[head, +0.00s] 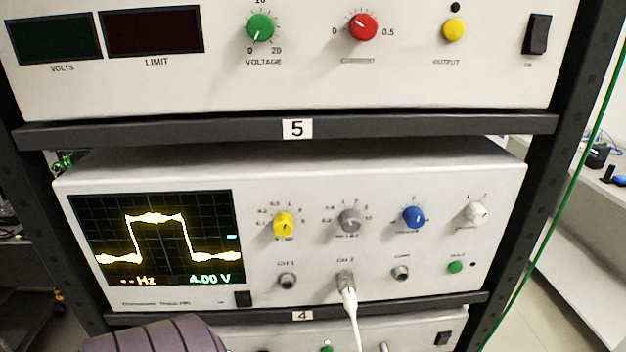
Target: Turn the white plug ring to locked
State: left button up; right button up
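A white plug (349,297) with a white cable sits at the CH 2 socket of the oscilloscope (200,180) in the head view. Its metal ring (346,281) is at the panel, just below the CH 2 label. The ring is too small to tell whether it is turned to locked. The cable runs down from the plug past the lower shelf edge. Neither gripper shows. A ribbed grey-purple part, probably of my arm, shows at the bottom left, below and left of the plug.
The CH 1 socket (287,281) and another socket (400,272) flank the plug and look empty. A grey knob (349,221) is above it. Shelf edges (440,303) run below and above the oscilloscope. A power supply (400,85) stands overhead. Dark rack posts bound both sides.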

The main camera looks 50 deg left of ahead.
aim_at(346, 283)
jog(key=u, duration=1.4)
